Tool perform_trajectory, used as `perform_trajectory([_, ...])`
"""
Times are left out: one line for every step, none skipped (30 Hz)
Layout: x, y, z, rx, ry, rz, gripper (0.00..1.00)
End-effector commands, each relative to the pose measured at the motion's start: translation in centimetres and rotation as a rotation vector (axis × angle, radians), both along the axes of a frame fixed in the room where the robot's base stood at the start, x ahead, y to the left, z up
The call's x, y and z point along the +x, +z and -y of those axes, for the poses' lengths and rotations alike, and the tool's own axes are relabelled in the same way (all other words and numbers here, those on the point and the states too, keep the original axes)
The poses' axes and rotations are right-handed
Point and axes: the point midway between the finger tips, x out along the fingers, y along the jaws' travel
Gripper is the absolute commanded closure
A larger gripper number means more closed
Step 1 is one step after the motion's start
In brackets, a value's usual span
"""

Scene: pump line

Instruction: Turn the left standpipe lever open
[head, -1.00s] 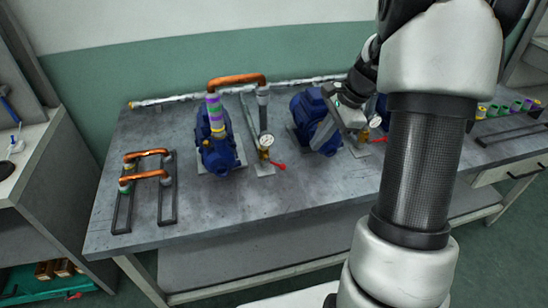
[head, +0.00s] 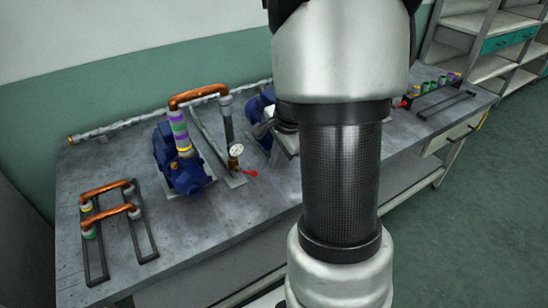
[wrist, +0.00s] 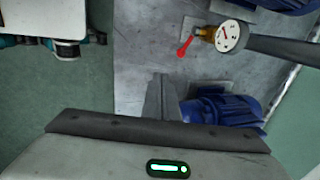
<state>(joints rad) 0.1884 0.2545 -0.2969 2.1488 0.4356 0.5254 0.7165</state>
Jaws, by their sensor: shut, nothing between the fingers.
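The left standpipe (head: 228,118) stands between two blue pumps, with a round white gauge (head: 236,150) near its foot. Its red lever (head: 250,173) sticks out toward the front right of the bench. In the wrist view the lever (wrist: 186,46) lies beside the gauge (wrist: 228,36), slanting away from the pipe. My gripper (wrist: 161,98) is shut and empty, with clear bench between its fingertips and the lever. In the head view my gripper (head: 265,126) shows only partly near the second pump; my arm hides the rest.
The left pump (head: 183,165) carries a copper pipe (head: 200,94) across to the standpipe. The second pump (wrist: 222,110) is close beside my fingers. A rack of copper pipes (head: 112,210) stands at the left. The grey bench (head: 225,215) is bare in front of the lever.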

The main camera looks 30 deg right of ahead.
Motion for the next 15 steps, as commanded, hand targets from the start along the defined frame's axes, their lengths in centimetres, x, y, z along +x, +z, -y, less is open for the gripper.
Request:
perform_trajectory([0.3, -1.7, 0.0, 0.001, 0.0, -0.004, 1.0])
perform_trajectory([0.5, -2.4, 0.0, 0.002, 0.0, -0.004, 1.0])
perform_trajectory([0.7, -3.2, 0.0, 0.001, -0.001, -0.003, 1.0])
perform_trajectory([0.9, -3.8, 0.0, 0.001, 0.0, -0.004, 1.0])
perform_trajectory([1.1, -4.4, -0.1, 0.002, 0.001, -0.004, 1.0])
perform_trajectory([1.4, -5.2, -0.1, 0.002, 0.001, -0.003, 1.0])
perform_trajectory([1.5, -5.7, -0.1, 0.001, -0.001, -0.004, 1.0])
perform_trajectory([1.7, -6.2, 0.0, 0.001, -0.001, -0.004, 1.0])
perform_trajectory([2.5, -5.9, -0.6, 0.001, 0.004, -0.001, 1.0])
perform_trajectory([2.9, -6.0, -0.9, 0.0, 0.006, -0.001, 1.0])
perform_trajectory([3.2, -6.2, -1.1, 0.0, 0.004, -0.001, 1.0])
perform_trajectory([3.6, -6.3, -1.3, -0.001, 0.005, -0.001, 1.0])
perform_trajectory([3.9, -6.4, -1.5, -0.001, 0.005, -0.001, 1.0])
perform_trajectory([4.1, -6.5, -1.6, 0.0, 0.004, 0.0, 1.0])
perform_trajectory([4.3, -6.6, -1.7, 0.0, 0.002, -0.001, 1.0])
